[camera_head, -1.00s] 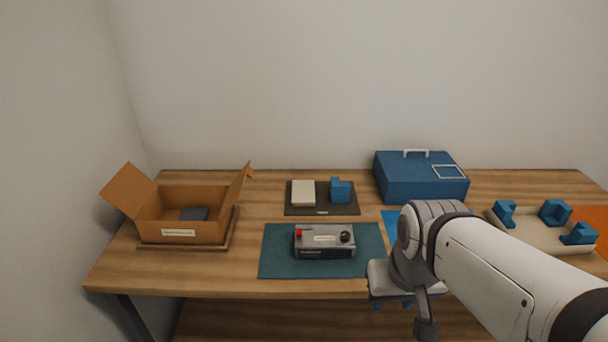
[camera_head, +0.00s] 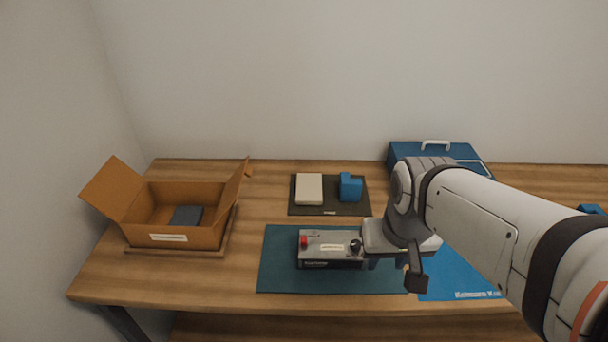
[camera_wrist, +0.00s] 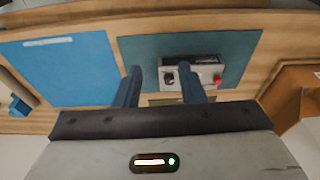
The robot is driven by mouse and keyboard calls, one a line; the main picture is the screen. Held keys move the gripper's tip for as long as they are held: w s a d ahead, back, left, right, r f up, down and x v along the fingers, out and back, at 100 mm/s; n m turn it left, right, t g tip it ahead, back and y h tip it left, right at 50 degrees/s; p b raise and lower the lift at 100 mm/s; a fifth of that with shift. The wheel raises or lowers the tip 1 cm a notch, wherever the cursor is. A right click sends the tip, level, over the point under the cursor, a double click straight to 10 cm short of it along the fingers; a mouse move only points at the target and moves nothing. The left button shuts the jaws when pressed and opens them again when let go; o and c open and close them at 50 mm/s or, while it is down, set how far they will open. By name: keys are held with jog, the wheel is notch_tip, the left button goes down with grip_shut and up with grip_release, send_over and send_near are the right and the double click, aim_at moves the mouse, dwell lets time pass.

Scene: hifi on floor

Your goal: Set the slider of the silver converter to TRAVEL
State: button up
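The silver converter (camera_head: 330,250) lies on a dark teal mat (camera_head: 280,275) in the head view, with a red knob at its left, a pale label in the middle and a black knob at its right. It also shows in the wrist view (camera_wrist: 205,70). The slider and its setting are too small to make out. My gripper (camera_head: 386,263) is just right of the converter in the head view. In the wrist view my gripper's two blue fingers (camera_wrist: 160,70) are spread with nothing held between them; the right finger overlaps the converter in the picture. I cannot tell whether they touch.
An open cardboard box (camera_head: 180,237) with a dark item inside stands at the left. A black mat (camera_head: 328,208) behind holds a pale block (camera_head: 309,188) and a blue block (camera_head: 350,187). A blue case (camera_head: 410,152) is behind my arm. A bright blue mat (camera_head: 455,275) lies at the right.

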jog(key=w+a+f+g+p, duration=0.1)
jog(key=w+a, duration=0.5)
jog(key=w, duration=0.5)
jog(key=g, duration=0.1)
send_near(304, 239)
jog(key=shift+w+d+f+p, duration=0.1)
jog(key=shift+d+p, duration=0.05)
jog(key=shift+p, duration=0.2)
jog(key=shift+w+a+f, duration=0.1)
jog(key=shift+a+f, duration=0.1)
jog(key=shift+f, duration=0.45)
notch_tip(304, 239, down, 7)
jog(key=shift+r, duration=0.1)
jog(key=shift+c, duration=0.3)
grip_shut()
